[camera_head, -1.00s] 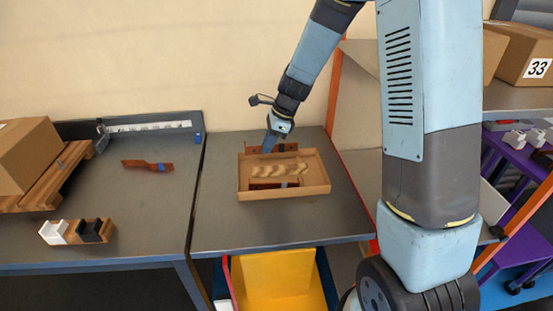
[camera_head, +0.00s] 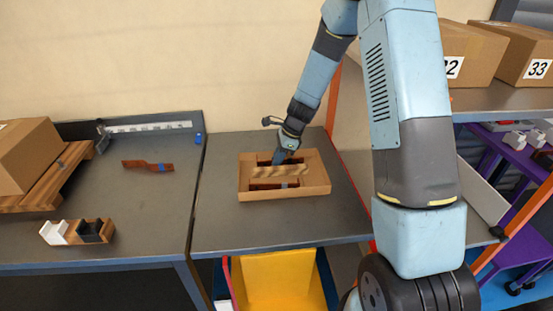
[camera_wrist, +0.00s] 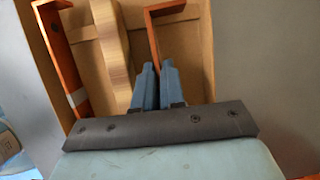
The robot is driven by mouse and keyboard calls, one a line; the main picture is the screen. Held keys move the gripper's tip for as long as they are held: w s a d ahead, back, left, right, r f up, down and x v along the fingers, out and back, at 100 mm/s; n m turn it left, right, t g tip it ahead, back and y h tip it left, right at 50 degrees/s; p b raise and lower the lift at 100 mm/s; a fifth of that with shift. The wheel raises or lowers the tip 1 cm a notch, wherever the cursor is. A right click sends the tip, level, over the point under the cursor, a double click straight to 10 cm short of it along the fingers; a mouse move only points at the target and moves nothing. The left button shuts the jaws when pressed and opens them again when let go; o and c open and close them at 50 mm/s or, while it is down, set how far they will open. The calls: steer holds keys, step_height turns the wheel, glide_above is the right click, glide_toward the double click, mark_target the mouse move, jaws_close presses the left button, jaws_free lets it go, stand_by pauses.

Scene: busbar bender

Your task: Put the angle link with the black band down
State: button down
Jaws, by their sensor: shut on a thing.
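My gripper (camera_head: 280,158) is low over the cardboard tray (camera_head: 285,194) on the right table. In the wrist view its fingers (camera_wrist: 158,70) are shut on a copper-coloured angle link (camera_wrist: 153,40). The link is inside the tray, between the wooden divider (camera_head: 281,172) and the tray's back wall. No black band shows on it; the fingers cover part of it. I cannot tell whether it touches the tray floor. A second copper link (camera_wrist: 62,50) with a pale band lies on the divider's other side, the tray's front half.
On the left table lie a bent copper bar (camera_head: 148,165) with a blue band and a wooden block (camera_head: 76,232) with white and black parts. A carton (camera_head: 25,155) stands on a pallet at far left. The table around the tray is clear.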

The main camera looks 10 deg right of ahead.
steer(key=c, duration=1.2)
jaws_free()
steer(key=s+d+r+n+t, duration=0.1)
steer(key=s+d+r+n, duration=0.25)
steer(key=r, duration=0.75)
steer(key=s+d+r+n, duration=0.2)
steer(key=s+d+r, duration=0.15)
steer(key=r, duration=0.65)
steer(key=shift+s+d+r+n+t+h, duration=0.95)
steer(key=shift+s+r+n, duration=1.1)
steer(key=shift+s, duration=2.05)
steer(key=shift+s+d+r+n+t+h, duration=0.55)
steer(key=shift+s+d+r+n, duration=1.15)
steer(key=shift+s, duration=2.4)
steer(key=shift+s+d+r+n+t+h, duration=0.8)
steer(key=shift+s+r+n, duration=1.55)
steer(key=shift+s, duration=1.75)
